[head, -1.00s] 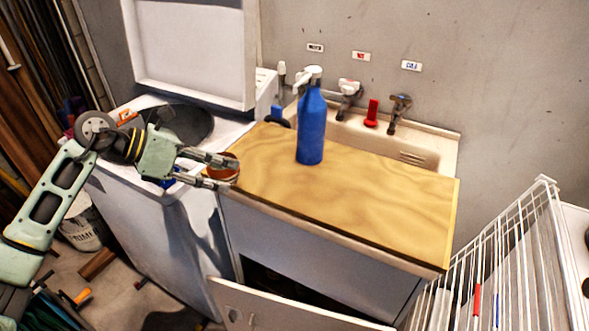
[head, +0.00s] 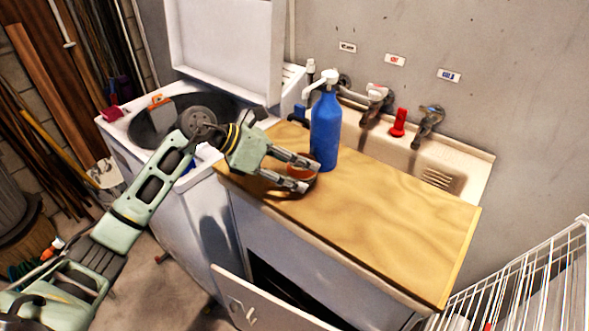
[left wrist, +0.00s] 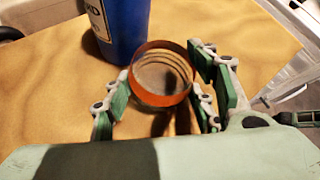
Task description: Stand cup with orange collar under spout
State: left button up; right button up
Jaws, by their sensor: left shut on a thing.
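The cup with the orange collar (left wrist: 160,78) is between the fingers of my left gripper (left wrist: 160,105), its open top facing the wrist camera. In the head view the cup (head: 302,170) shows as an orange rim, partly hidden by the fingers of my left gripper (head: 303,174). They are over the left part of the wooden board. The blue pump bottle (head: 326,128) stands upright on the board just behind the cup, with its white spout (head: 318,84) pointing left. It also shows in the left wrist view (left wrist: 122,28). I cannot tell whether the cup touches the board.
The wooden board (head: 400,220) covers the front of the sink (head: 455,160) and is clear to the right. Taps and a red object (head: 399,122) are behind it. An open washer (head: 150,215) is at left, a white wire rack (head: 530,285) at right.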

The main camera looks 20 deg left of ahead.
pick_arm(q)
jog(key=shift+w+a+f, duration=0.15)
jog(key=shift+a+f, duration=0.1)
jog(key=shift+f, duration=0.1)
jog(key=shift+d, duration=0.25)
jog(key=shift+f, duration=0.2)
jog(key=o, duration=0.7)
jog(key=shift+r, duration=0.1)
jog(key=o, duration=0.3)
pick_arm(e)
jog(key=shift+d+f, duration=0.3)
jog(key=shift+a, duration=0.1)
